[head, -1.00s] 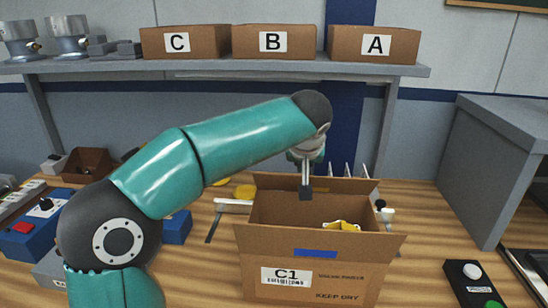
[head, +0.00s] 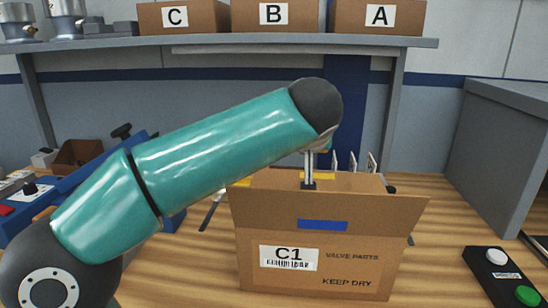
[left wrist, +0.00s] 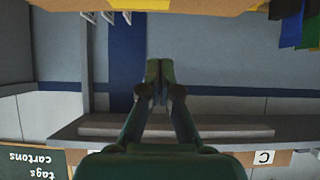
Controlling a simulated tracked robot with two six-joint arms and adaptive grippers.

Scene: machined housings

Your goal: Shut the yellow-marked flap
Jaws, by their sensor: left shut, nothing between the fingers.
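The carton C1 (head: 320,268) stands on the wooden bench. Its front flap (head: 375,217), with a blue mark, slopes up and outward toward me. Behind it, the yellow-marked flap (head: 270,182) extends over the opening and hides the inside. Its exact angle is hard to tell. Its yellow mark (head: 320,175) shows near its far edge. My left gripper (head: 308,186) is shut and empty, pointing down at this flap. I cannot tell whether it touches. In the left wrist view the shut fingers (left wrist: 158,80) are seen, with the carton's brown edge at the top. My right gripper is not in view.
A shelf (head: 220,41) at the back holds boxes C (head: 175,16), B (head: 273,15) and A (head: 377,16). A button box (head: 500,275) sits at the front right, and a grey cabinet (head: 505,135) stands behind it. Upright white pieces (head: 353,161) stand behind the carton.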

